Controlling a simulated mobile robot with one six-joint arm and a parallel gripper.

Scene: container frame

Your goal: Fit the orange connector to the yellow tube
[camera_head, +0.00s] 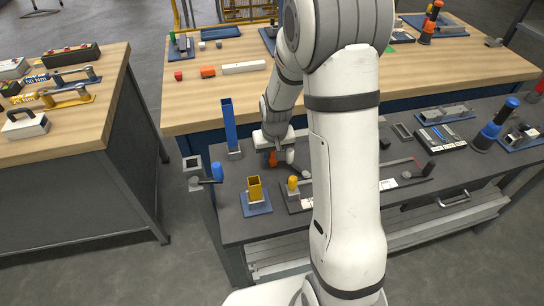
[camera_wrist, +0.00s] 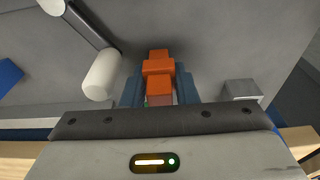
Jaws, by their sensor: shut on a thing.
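My gripper (camera_wrist: 158,92) is shut on the orange connector (camera_wrist: 158,68), which sits between its two blue-grey fingers in the wrist view. In the head view the orange connector (camera_head: 272,158) shows just under my gripper (camera_head: 272,150), over the grey bench. I cannot tell how high it is above the bench. The yellow tube (camera_head: 254,191) stands upright on a blue base plate nearer the camera, a little left of my gripper and apart from the connector. The yellow tube is not seen in the wrist view.
A tall blue square tube (camera_head: 230,122) stands left of my gripper. A white cylinder (camera_wrist: 102,75) is close beside the fingers. A small yellow-topped post (camera_head: 293,184) stands right of the yellow tube. A blue cylinder fixture (camera_head: 217,172) sits at the bench's left edge.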

